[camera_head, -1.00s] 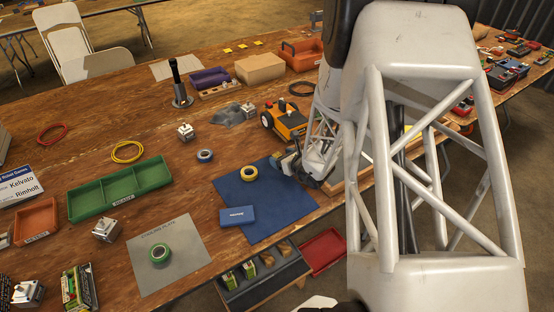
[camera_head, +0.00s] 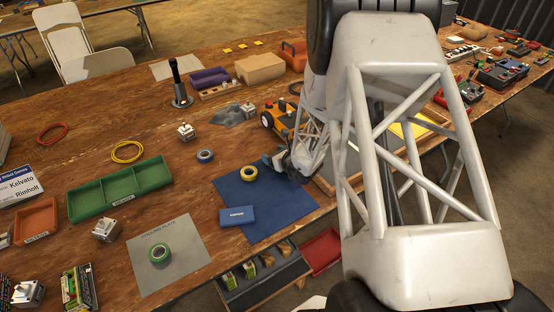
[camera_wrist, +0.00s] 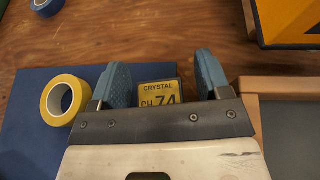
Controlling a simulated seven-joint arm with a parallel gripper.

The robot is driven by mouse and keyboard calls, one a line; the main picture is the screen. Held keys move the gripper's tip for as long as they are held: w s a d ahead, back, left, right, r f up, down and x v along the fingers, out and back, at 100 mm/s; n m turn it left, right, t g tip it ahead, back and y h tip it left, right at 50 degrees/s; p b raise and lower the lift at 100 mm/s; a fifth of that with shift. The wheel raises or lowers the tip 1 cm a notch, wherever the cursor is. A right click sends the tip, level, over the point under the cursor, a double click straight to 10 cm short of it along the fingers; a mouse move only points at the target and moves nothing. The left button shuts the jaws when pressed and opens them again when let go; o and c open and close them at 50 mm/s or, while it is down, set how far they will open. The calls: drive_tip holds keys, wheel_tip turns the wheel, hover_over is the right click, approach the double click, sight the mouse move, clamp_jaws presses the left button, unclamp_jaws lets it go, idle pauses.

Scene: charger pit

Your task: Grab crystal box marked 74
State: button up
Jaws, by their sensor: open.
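The crystal box (camera_wrist: 158,95) is a small dark box with a yellow label reading "CRYSTAL" and "CH 74". In the wrist view it sits between the two blue fingers of my gripper (camera_wrist: 160,76), near the edge of the blue mat (camera_wrist: 28,115). My gripper is open, with a finger on each side of the box. The lower part of the box is hidden by the gripper body. In the head view my gripper (camera_head: 270,161) is low at the right side of the mat, and I cannot make out the box there.
A yellow tape roll (camera_wrist: 65,100) lies just left of my gripper. A blue box (camera_head: 237,216) lies on the mat's left part. An orange toy vehicle (camera_head: 282,116) stands close behind my gripper. A wood-edged tray (camera_wrist: 250,110) is close on the right.

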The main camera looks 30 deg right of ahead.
drive_tip(key=c, duration=1)
drive_tip(key=shift+r, duration=0.7)
wheel_tip(320, 180, up, 2)
drive_tip(key=shift+r, duration=0.1)
drive_tip(key=s+a, duration=0.2)
drive_tip(key=s, duration=0.3)
drive_tip(key=s+a+r, duration=0.1)
drive_tip(key=s+a, duration=0.1)
drive_tip(key=s, duration=0.3)
drive_tip(key=s+a, duration=0.2)
drive_tip(key=s, duration=0.3)
drive_tip(key=shift+r, duration=0.2)
